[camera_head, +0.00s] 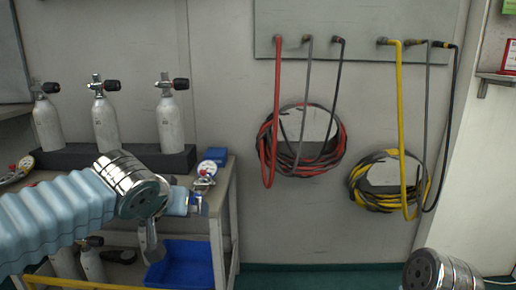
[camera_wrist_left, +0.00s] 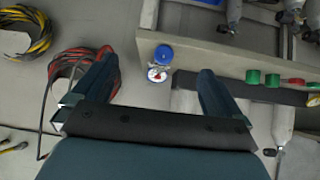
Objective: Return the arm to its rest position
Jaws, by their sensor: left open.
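My left arm comes in from the left in the head view, with its ribbed blue sleeve (camera_head: 55,215) and metal wrist (camera_head: 130,185) in front of the bench. My left gripper (camera_wrist_left: 156,66) is open in the left wrist view, its two dark fingers apart with nothing held between them. Beyond the fingers a small white dial gauge (camera_wrist_left: 157,75) and a blue round part (camera_wrist_left: 163,53) show at the bench end. In the head view the gauge (camera_head: 207,169) is just past my wrist. Of my right arm only a metal wrist part (camera_head: 440,272) shows at the lower right; its gripper is out of view.
Several grey cylinders (camera_head: 105,122) stand in a dark rack (camera_head: 75,158) on the bench. A blue bin (camera_head: 185,268) is on the lower shelf. Space before the wall, right of the bench, is open.

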